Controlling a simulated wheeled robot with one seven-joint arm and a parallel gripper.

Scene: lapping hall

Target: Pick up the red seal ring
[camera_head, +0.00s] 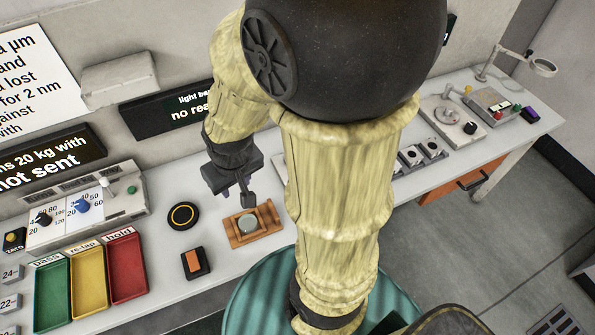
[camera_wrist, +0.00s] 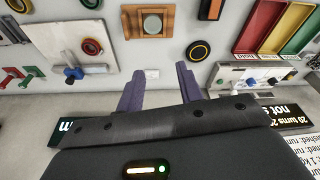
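A small red ring (camera_wrist: 91,46) shows in the wrist view, left of my gripper, by the edge of a light board (camera_wrist: 75,50). Its details are too small to make out. I cannot find it in the head view, where my arm covers the middle of the bench. My gripper (camera_wrist: 158,82) is open, its two purple fingers apart with nothing between them. In the head view my gripper (camera_head: 236,193) is above the bench, near a wooden holder (camera_head: 268,234) with a grey disc (camera_head: 247,224).
A black disc with a yellow ring (camera_head: 183,215) and a black-and-orange block (camera_head: 195,262) lie left of the holder. Green, yellow and red trays (camera_head: 127,275) stand at the left. A control panel (camera_head: 122,205) is against the wall. Several devices stand at the bench's right end.

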